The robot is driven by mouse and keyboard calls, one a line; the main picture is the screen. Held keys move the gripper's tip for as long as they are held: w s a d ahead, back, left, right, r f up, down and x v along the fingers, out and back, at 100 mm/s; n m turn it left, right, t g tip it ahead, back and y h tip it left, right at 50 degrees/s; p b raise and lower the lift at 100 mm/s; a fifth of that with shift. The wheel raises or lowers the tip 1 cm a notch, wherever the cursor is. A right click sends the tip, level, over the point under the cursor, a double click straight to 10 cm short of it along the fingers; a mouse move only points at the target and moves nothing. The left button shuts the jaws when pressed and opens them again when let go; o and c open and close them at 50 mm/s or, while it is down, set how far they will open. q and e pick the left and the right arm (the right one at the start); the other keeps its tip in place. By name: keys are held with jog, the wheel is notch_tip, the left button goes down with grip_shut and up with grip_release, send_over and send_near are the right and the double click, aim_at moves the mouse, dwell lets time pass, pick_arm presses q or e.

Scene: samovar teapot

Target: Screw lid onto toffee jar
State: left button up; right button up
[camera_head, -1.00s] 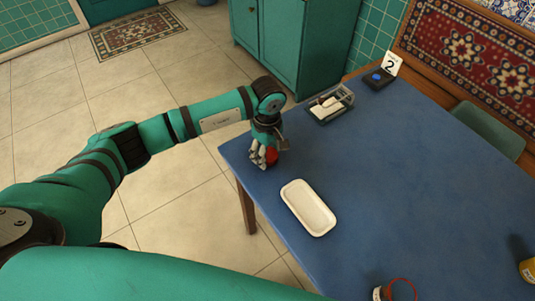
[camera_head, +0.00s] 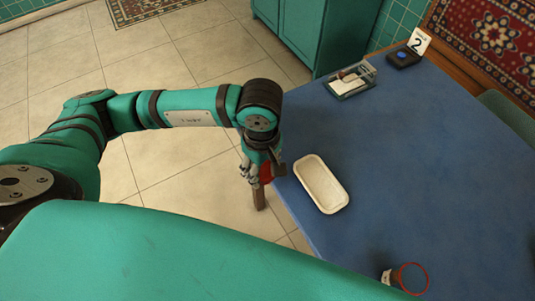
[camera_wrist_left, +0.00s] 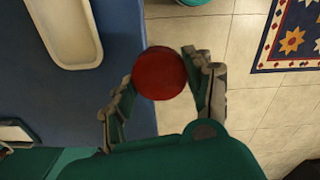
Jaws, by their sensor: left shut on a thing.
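My left gripper (camera_head: 256,176) is shut on a round red lid (camera_head: 267,173), just off the near left edge of the blue table. The left wrist view shows the lid (camera_wrist_left: 160,73) between the two fingers, its flat face toward the camera, overlapping the table edge in the picture. A jar-like thing with a thin red ring around its top (camera_head: 411,279) stands on the table at the bottom of the head view. It is partly cut off and has a pale label beside it; its contents are unclear. The lid and this jar are well apart. My right gripper is not in view.
A clear box (camera_head: 352,80) and a black device with a blue button (camera_head: 403,57) by a "2" card stand at the back. The table's middle is clear.

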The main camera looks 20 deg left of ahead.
pick_arm(q)
jog(key=shift+s, duration=0.1)
dwell(0.3)
jog(key=w+a+r+m, duration=0.2)
jog(key=a+r+m, duration=0.3)
jog(key=m, duration=0.8)
jog(key=shift+r, duration=1.65)
